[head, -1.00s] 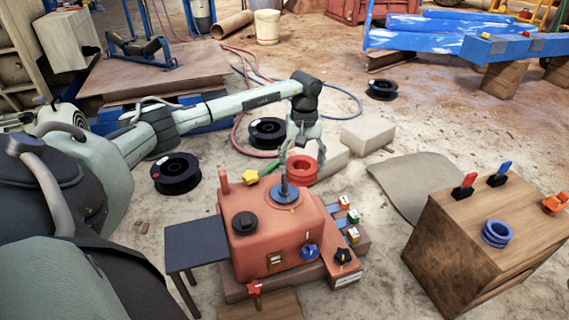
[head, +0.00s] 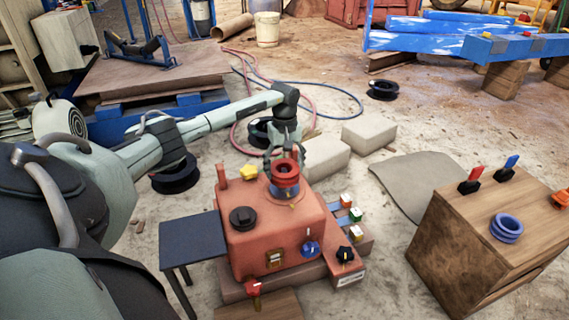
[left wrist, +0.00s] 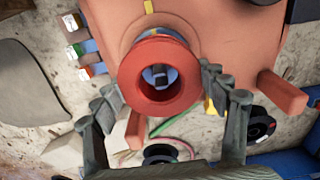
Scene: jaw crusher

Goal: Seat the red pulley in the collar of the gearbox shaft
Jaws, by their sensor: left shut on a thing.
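The red pulley (head: 286,179) is above the gearbox shaft on top of the red gearbox (head: 262,232). My left gripper (head: 284,158) is shut on it, one finger on each side. In the left wrist view the pulley's rim (left wrist: 128,76) faces the camera, between the fingers of my left gripper (left wrist: 160,88). The dark shaft end (left wrist: 160,74) shows through the bore, with blue around it. In the head view a little of the blue collar (head: 284,193) shows at the pulley's foot. I cannot tell whether pulley and collar touch. My right gripper is not in view.
A black knob (head: 243,218) and a red post (head: 222,178) stand on the gearbox. A small dark table (head: 192,238) is at its left. Stone blocks (head: 368,134) lie behind.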

